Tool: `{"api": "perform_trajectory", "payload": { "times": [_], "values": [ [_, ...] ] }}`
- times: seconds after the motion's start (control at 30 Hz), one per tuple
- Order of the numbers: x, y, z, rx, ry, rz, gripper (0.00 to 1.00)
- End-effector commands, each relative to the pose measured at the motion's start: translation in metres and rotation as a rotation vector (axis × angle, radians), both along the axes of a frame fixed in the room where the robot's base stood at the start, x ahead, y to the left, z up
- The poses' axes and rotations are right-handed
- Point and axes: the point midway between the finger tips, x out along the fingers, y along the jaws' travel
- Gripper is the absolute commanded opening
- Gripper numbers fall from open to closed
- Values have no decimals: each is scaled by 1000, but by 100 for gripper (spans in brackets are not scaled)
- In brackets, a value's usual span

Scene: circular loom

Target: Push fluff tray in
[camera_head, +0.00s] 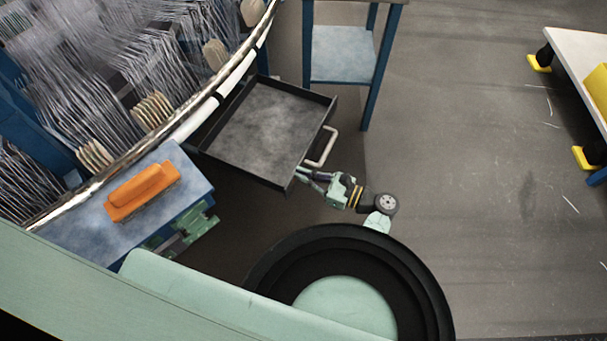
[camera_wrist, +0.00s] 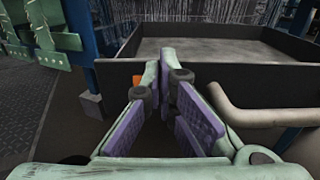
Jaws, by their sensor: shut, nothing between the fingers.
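The fluff tray (camera_head: 265,128) is a dark, shallow box with a grey floor, pulled out from under the curved loom rim in the head view. A pale bar handle (camera_head: 322,147) is fixed to its front wall. My gripper (camera_head: 301,173) is at the tray's near front corner, to the near side of the handle. In the wrist view, my gripper (camera_wrist: 168,75) has its purple-padded fingers together at the tips, with nothing held. The tray's front wall (camera_wrist: 240,88) is right ahead of the fingertips, and the handle (camera_wrist: 255,117) is to their right. I cannot tell whether the fingertips touch the wall.
The loom's rim (camera_head: 190,120) and hanging threads fill the upper left. An orange brush (camera_head: 142,191) lies on a blue bench (camera_head: 85,225). A blue-legged stand (camera_head: 342,55) is behind the tray. A white-topped cart (camera_head: 583,55) is at right. The floor between is clear.

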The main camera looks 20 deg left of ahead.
Motion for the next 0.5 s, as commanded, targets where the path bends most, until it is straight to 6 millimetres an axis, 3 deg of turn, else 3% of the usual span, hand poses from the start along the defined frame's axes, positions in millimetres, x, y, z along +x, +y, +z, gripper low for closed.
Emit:
{"api": "perform_trajectory", "payload": {
  "times": [0.27, 0.5],
  "values": [
    [2, 22, 3, 0, 3, 1, 0],
    [9, 86, 5, 0, 2, 4, 0]
  ]
}}
